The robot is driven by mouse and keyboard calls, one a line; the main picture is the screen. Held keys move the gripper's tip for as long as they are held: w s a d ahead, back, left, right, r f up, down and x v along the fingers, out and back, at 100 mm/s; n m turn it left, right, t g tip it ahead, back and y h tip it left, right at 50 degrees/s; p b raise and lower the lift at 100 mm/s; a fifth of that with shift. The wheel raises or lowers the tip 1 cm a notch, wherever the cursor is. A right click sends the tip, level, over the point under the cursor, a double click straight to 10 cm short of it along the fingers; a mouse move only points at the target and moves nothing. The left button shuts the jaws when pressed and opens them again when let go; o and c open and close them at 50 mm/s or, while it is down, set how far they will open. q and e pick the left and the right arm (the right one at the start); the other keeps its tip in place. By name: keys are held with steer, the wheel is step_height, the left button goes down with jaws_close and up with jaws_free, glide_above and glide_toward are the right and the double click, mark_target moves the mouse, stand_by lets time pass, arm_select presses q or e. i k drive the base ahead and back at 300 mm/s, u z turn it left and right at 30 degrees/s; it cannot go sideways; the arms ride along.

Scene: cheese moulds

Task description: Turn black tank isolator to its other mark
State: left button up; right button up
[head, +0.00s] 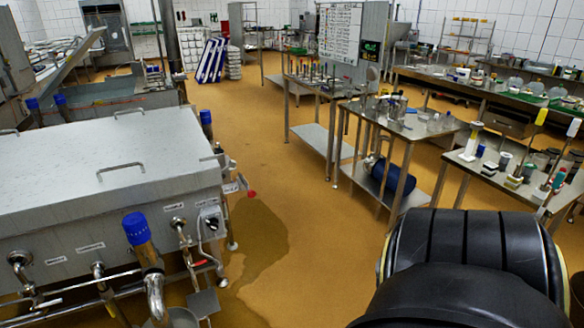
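The steel tank (110,170) fills the left side, with its lid closed. On the right end of its front wall is a small light-grey box (210,222) with a dark round spot on its face, which may be the black tank isolator. It is too small to tell which mark it points at. A pale cable or tube hangs beside it. Neither of my grippers is in view.
Pipes with a blue-topped fitting (136,228) stick out from the tank front. A red-tipped handle (251,193) juts from its right end. Steel tables (400,122) with loose items stand at the right. The brown floor (310,225) between is clear, with a dark wet-looking patch.

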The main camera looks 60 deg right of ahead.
mark_target(213, 224)
steer(key=z, duration=0.55)
steer(key=i, duration=1.65)
